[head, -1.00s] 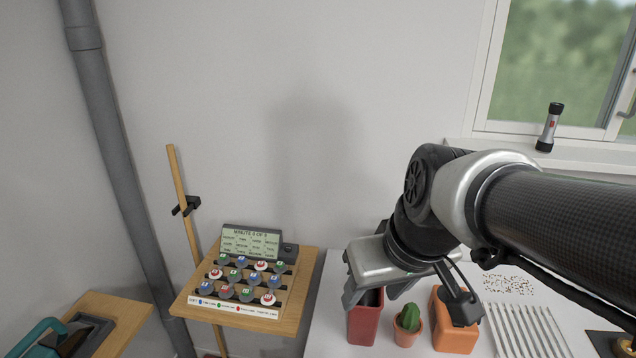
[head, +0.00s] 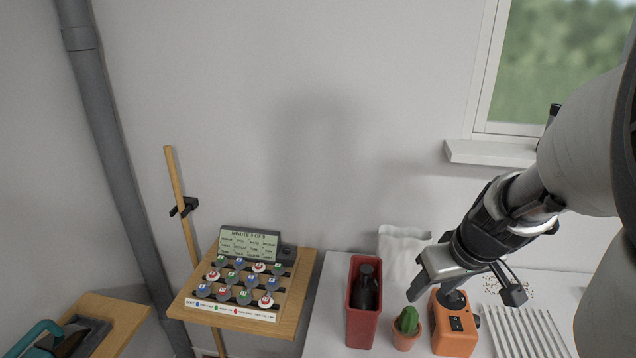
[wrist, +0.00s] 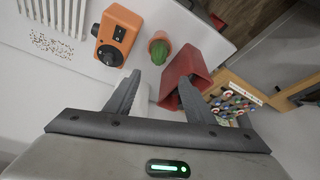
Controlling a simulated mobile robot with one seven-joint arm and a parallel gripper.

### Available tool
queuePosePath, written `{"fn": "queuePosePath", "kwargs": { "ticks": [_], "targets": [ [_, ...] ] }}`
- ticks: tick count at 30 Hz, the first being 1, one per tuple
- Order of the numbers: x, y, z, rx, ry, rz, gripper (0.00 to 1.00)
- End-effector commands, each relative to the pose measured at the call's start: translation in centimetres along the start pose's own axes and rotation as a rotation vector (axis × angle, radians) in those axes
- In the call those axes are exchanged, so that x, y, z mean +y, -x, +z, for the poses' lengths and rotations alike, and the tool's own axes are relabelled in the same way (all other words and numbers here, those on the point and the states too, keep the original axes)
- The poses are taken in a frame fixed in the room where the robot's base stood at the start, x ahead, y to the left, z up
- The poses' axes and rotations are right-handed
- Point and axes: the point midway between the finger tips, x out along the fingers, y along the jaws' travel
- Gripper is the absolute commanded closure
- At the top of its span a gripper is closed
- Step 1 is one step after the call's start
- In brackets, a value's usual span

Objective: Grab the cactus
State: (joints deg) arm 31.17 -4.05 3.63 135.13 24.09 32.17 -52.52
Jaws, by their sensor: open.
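The cactus (head: 408,319) is small and green and stands upright in a terracotta pot (head: 405,339) on the white table. It also shows in the wrist view (wrist: 161,54), ahead of the fingertips, roughly between their lines. My gripper (head: 434,290) is above and behind the cactus, over the table, with nothing between its fingers. In the wrist view the two fingers (wrist: 160,90) are spread apart. The cactus is not touched.
A red container (head: 362,328) with a dark bottle (head: 366,288) stands close left of the pot. An orange box with a black knob (head: 457,334) stands close right. A white bag (head: 400,250) is behind. A wooden board with round pieces (head: 245,290) is further left.

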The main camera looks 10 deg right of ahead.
Motion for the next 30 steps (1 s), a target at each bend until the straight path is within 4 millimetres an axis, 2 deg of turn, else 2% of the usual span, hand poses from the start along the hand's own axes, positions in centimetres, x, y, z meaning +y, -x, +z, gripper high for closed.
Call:
{"fn": "queuePosePath", "kwargs": {
  "ticks": [1, 9, 13, 20, 27, 30],
  "targets": [
    [0.0, -1.9, 0.4, -0.004, -0.001, -0.003, 0.51],
    [-0.1, -7.7, 0.3, -0.003, 0.000, -0.003, 0.51],
    [0.0, -9.4, 0.2, -0.001, 0.000, -0.002, 0.51],
    [0.0, -10.8, 0.2, -0.001, 0.000, -0.002, 0.51],
    [0.5, -14.4, 0.4, -0.003, 0.000, -0.003, 0.51],
    [0.5, -15.2, 0.3, -0.002, 0.001, -0.001, 0.51]
  ]
}}
